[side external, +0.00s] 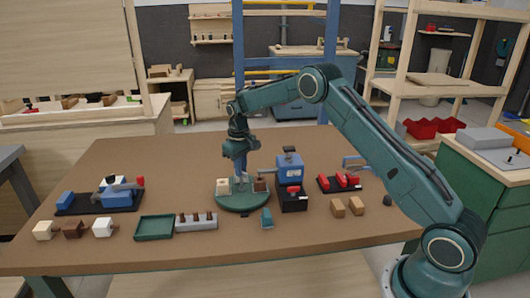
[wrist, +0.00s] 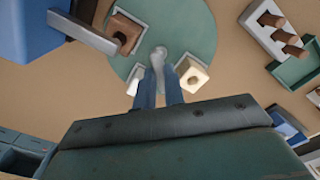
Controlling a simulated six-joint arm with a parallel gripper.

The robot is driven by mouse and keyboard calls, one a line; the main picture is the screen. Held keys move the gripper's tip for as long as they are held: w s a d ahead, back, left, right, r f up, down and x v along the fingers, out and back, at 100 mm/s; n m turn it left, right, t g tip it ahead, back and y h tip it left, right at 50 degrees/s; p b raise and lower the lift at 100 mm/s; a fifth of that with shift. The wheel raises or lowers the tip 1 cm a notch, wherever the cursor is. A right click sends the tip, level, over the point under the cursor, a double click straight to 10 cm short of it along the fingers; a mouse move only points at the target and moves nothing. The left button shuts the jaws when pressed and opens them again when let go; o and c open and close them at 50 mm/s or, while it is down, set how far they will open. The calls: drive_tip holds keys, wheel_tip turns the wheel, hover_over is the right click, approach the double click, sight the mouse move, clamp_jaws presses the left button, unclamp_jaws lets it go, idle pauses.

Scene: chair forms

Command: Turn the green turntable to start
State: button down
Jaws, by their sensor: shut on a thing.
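The green turntable (side external: 243,207) is a round disc on the brown table, and it fills the top middle of the wrist view (wrist: 175,18). It carries a cream block (side external: 223,187) (wrist: 192,73) on one side and a brown block (side external: 260,186) (wrist: 126,36) on the other, each in a pale holder. A grey upright knob (wrist: 159,57) stands between them. My gripper (side external: 240,178) is over the disc, and in the wrist view its blue fingers (wrist: 158,80) are shut on the grey knob. The fingers hide the knob's lower part.
A blue machine (side external: 289,170) on a black base stands close to the disc's right, its grey arm (wrist: 84,32) reaching toward the brown block. A grey peg tray (side external: 196,222), a green tray (side external: 154,228) and a teal piece (side external: 266,218) lie nearby.

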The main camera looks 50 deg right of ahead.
drive_tip(key=shift+n, duration=2.1)
drive_tip(key=shift+r+n, duration=0.1)
drive_tip(key=shift+n, duration=6.8)
drive_tip(key=c, duration=1.5)
unclamp_jaws()
